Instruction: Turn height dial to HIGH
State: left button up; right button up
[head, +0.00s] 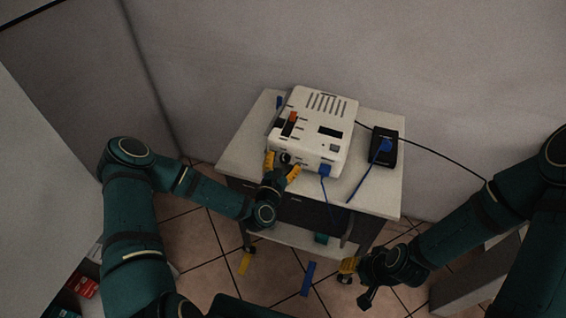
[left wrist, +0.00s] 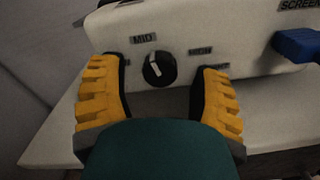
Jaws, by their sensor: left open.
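A white device (head: 313,125) stands on a small cart. Its front carries a round black dial (left wrist: 159,68) with a white pointer line. The pointer points up, slightly left, near the MID label (left wrist: 144,38). The HIGH label (left wrist: 200,51) is to the dial's upper right. My left gripper (head: 281,163) is open at the device's front, with yellow-padded fingers on either side of the dial. In the left wrist view clear gaps show between fingers and knob. A label left of the dial is mostly hidden by a finger. My right gripper (head: 368,283) hangs low, right of the cart.
A blue plug (left wrist: 296,45) sits in the device's front right, near the SCREEN label. A black box (head: 384,148) with a blue plug and cables lies on the cart top (head: 386,192). A wall stands behind. Coloured strips lie on the tiled floor.

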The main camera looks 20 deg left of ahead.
pick_arm(q)
grip_shut()
